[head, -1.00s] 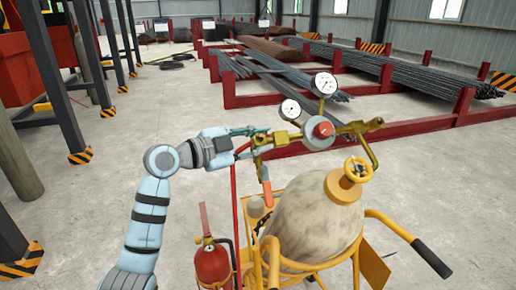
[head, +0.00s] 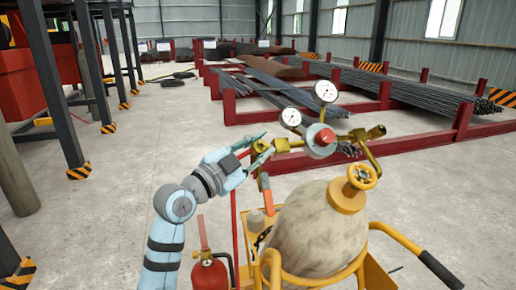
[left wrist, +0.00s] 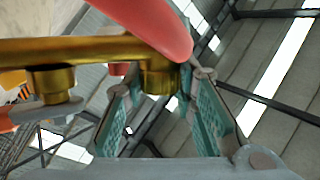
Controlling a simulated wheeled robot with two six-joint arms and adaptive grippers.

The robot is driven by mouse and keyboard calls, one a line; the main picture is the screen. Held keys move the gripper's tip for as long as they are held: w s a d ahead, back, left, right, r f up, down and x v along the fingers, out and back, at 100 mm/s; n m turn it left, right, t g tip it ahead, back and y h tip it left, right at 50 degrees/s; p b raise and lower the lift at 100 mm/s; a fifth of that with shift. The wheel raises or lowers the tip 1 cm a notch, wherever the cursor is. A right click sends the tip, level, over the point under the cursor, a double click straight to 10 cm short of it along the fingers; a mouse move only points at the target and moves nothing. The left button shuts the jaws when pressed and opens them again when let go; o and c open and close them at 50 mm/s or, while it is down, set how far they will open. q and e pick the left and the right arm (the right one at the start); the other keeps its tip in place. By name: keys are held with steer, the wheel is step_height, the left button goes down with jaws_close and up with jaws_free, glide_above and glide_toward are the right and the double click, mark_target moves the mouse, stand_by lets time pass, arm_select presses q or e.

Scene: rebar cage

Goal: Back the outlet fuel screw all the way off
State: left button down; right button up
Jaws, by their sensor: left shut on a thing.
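The tan fuel cylinder (head: 318,228) stands in the yellow cart. Its brass regulator (head: 318,147) has a red knob and two white gauges (head: 326,90). My left gripper (head: 262,147) is at the left end of the regulator's brass outlet, its arm reaching up from lower left. In the left wrist view a brass nut-like piece (left wrist: 158,78), apparently the outlet fuel screw, sits under a brass bar. My left gripper's teal fingers (left wrist: 160,100) are on either side of it, shut on it. The fingers partly hide it in the head view. My right gripper is not in view.
An orange-red handle (head: 266,190) hangs just below the gripper; a red hose runs down beside it. A red extinguisher (head: 209,272) stands left of the cylinder. The yellow handwheel (head: 361,177) is to the right. Rebar racks (head: 370,92) stand behind.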

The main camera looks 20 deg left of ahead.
arm_select(q)
steer(key=shift+f, duration=0.1)
steer(key=c, duration=1.3)
jaws_free()
steer(key=v, duration=1.2)
